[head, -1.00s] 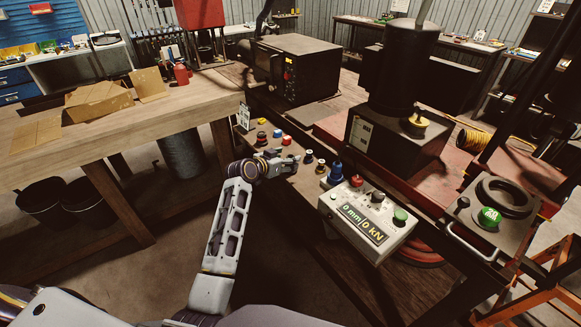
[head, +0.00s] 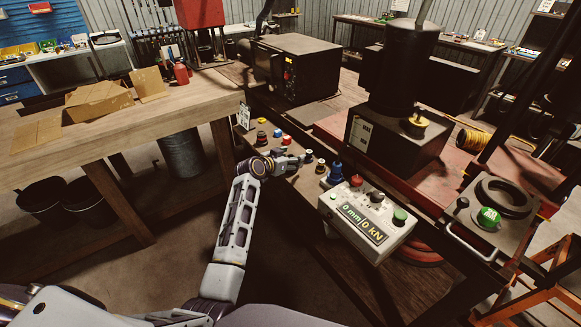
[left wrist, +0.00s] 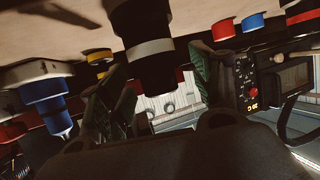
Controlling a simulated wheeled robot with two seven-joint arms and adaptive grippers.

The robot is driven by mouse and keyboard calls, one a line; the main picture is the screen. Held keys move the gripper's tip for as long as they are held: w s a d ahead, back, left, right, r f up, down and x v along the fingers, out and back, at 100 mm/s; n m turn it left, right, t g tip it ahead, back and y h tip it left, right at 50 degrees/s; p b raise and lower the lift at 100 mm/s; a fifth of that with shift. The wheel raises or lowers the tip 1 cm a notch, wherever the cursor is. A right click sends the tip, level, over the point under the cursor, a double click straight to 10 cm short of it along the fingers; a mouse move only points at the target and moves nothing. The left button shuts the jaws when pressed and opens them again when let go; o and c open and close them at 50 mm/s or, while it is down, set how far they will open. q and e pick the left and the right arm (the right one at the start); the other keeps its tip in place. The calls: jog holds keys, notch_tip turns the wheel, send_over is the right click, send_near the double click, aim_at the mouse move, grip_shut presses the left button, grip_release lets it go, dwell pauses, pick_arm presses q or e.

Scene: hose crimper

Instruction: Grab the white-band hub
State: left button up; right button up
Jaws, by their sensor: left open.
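The white-band hub (left wrist: 150,50) is a black stepped cylinder with a pale band, showing between the two fingers in the left wrist view. In the head view it is the small dark hub (head: 308,154) at the tip of my left gripper (head: 300,159). My left gripper is open, with one finger on each side of the hub in the left wrist view (left wrist: 164,82). I cannot tell whether either finger touches it. The hub stands on the bench. My right gripper is not in view.
A yellow-banded hub (head: 321,167) and a blue fitting (head: 335,174) stand close to the right. A red-topped hub (head: 286,140), a blue-topped hub (head: 277,133) and a dark red one (head: 261,138) stand behind-left. The control box (head: 368,220) lies front right.

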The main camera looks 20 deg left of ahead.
pick_arm(q)
grip_shut()
jog(key=shift+r, duration=0.1)
jog(key=shift+r, duration=0.1)
dwell(0.3)
notch_tip(320, 180, up, 10)
dwell(0.7)
dwell(0.4)
